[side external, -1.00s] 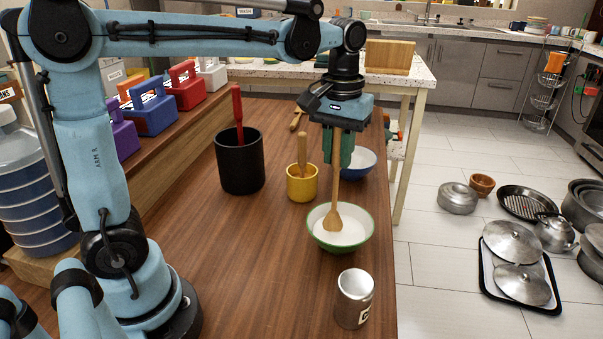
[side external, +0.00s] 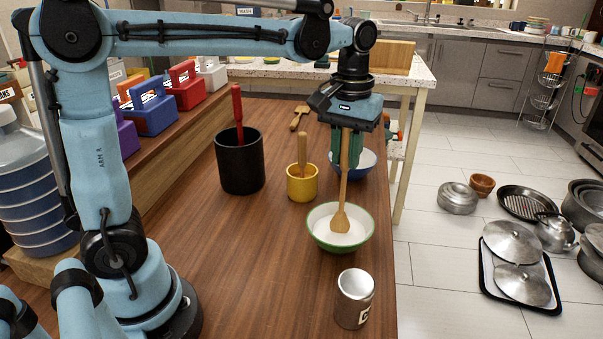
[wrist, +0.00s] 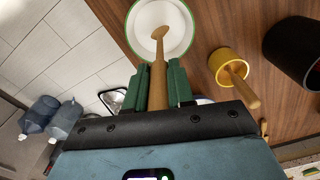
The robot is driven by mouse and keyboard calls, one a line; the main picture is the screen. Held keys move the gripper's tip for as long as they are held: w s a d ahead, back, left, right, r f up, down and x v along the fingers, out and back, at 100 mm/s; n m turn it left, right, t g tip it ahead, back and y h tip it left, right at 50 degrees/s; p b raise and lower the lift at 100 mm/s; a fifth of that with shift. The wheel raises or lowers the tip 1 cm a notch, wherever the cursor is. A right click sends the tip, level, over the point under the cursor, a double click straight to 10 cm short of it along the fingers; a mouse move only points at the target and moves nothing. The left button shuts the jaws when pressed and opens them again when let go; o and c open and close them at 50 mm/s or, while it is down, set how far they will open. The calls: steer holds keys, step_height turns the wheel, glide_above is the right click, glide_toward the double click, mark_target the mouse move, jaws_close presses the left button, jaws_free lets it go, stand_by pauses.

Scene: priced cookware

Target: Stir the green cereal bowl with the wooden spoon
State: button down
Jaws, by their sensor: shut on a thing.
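My gripper (side external: 347,160) is shut on the handle of the wooden spoon (side external: 343,195), which hangs down nearly upright. The spoon's head is inside the green-rimmed cereal bowl (side external: 318,239), over or in its white contents; I cannot tell how deep. The bowl stands upright near the table's right edge. In the wrist view the green fingers (wrist: 164,86) close around the spoon (wrist: 159,72), and its head shows against the bowl's white inside (wrist: 144,20).
A yellow cup (side external: 301,187) with a wooden tool and a black pot (side external: 240,165) with a red-handled tool stand left of the bowl. A silver can (side external: 353,299) stands in front. A blue bowl (side external: 367,168) is behind, partly hidden. A wooden spatula (side external: 299,117) lies farther back.

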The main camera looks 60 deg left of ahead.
steer(key=shift+r, duration=2.75)
steer(key=shift+r, duration=2.4)
